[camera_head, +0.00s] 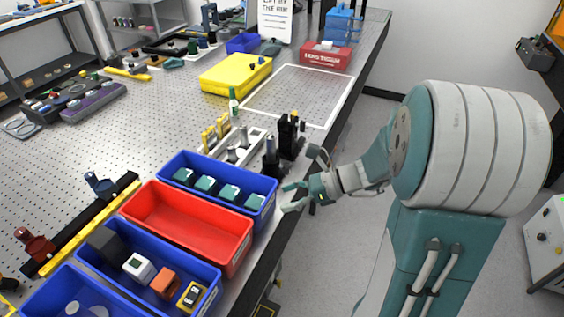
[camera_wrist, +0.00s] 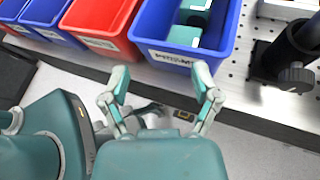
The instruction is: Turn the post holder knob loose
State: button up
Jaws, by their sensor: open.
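My gripper (camera_head: 288,197) is open and empty, beside the table's right edge near the blue bin of teal blocks. In the wrist view its two fingers (camera_wrist: 160,75) are spread apart in front of that bin, touching nothing. A black post holder (camera_wrist: 275,58) with a round ridged knob (camera_wrist: 296,77) stands at the right of the wrist view, clear of the fingers. In the head view a dark post holder (camera_head: 270,158) stands just beyond the blue bin, with another dark post assembly (camera_head: 289,137) behind it. The knob is too small to make out there.
The blue bin (camera_head: 268,214) with teal blocks, a red empty bin (camera_head: 240,262) and more blue bins line the near table edge. A yellow case (camera_head: 236,73) and a white-outlined area (camera_head: 298,94) lie farther back. Open floor lies right of the table.

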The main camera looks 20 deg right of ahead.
jog(key=w+d+f+m+t+y, duration=0.1)
jog(key=w+d+f+m+t, duration=0.1)
jog(key=w+d+m+t, duration=0.25)
jog(key=m+t+h, duration=0.1)
jog(key=m+t, duration=0.3)
jog(key=m, duration=0.4)
send_near(290, 170)
jog(key=x, duration=1.1)
jog(key=shift+r, duration=0.15)
jog(key=shift+s, duration=0.1)
grip_shut()
